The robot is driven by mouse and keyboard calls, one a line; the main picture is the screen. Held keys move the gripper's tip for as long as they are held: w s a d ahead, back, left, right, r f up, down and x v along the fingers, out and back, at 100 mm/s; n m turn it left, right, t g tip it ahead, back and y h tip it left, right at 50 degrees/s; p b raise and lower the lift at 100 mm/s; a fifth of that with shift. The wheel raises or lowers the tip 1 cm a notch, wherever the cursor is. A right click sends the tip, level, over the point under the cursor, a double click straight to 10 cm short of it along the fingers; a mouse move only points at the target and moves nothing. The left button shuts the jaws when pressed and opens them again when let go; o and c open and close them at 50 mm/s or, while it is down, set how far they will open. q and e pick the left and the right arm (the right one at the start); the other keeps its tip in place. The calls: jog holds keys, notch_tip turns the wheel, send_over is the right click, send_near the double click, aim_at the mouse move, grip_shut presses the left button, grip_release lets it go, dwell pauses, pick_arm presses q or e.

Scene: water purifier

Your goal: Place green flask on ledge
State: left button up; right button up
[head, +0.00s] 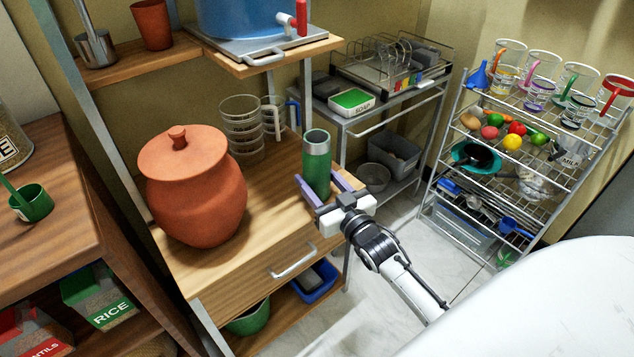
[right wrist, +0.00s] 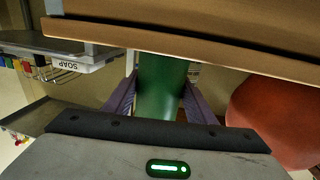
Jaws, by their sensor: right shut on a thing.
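The green flask (head: 317,168), with a silver rim, is upright at the right side of the wooden ledge (head: 262,200) above a drawer. My right gripper (head: 327,186) is shut on the flask, with its purple fingers on either side. The right wrist view, upside down, shows the flask (right wrist: 162,85) between the fingers, with the wooden edge (right wrist: 200,55) close to its base. I cannot tell whether its base touches the wood. My left gripper is out of view.
A lidded clay pot (head: 195,185) stands left on the ledge. Stacked clear cups (head: 241,128) stand behind. A blue water container (head: 240,15) sits on the shelf above. A metal rack (head: 540,130) with cups and food stands right. Bare wood lies between pot and flask.

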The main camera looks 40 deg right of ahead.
jog(key=shift+r, duration=0.15)
jog(key=o, duration=0.8)
jog(key=shift+f, duration=0.25)
jog(key=shift+c, duration=0.2)
jog(key=o, duration=0.4)
jog(key=shift+r, duration=0.15)
jog(key=shift+s, duration=0.2)
jog(key=s, duration=0.4)
jog(key=s+p, duration=0.1)
jog(key=s, duration=0.2)
jog(key=s+a+p, duration=0.1)
jog(key=s, duration=0.3)
jog(key=shift+s, duration=0.3)
